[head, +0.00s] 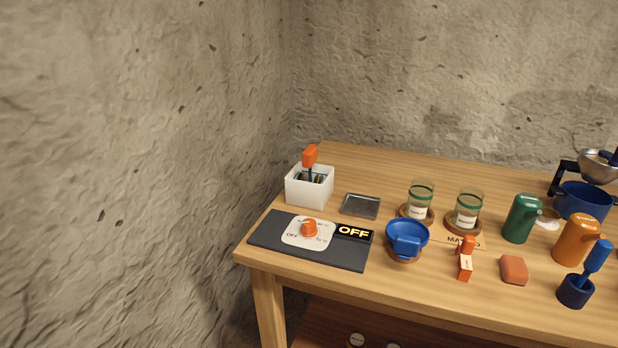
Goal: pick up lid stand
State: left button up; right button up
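No object is clearly readable as the lid stand. A white open box (309,187) at the back left of the table holds an orange-handled tool (310,157) standing upright and some small dark and metallic pieces that I cannot make out. A small orange piece with a pale label (465,262) stands near the table's front middle. A shallow grey metal tray (361,205) lies beside the box. Neither of my grippers is in the head view.
A dark panel (348,257) with an orange knob and an "OFF" display lies at the table's front left. A blue funnel-like vessel (407,233), glass jars (421,192), a green jug (521,218), an orange jug (577,240) and a blue pot (583,201) stand rightward. The back middle is clear.

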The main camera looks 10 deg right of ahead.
aim_at(310, 156)
jog(key=z, duration=1.25)
jog(key=i, duration=0.4)
jog(key=u, duration=0.3)
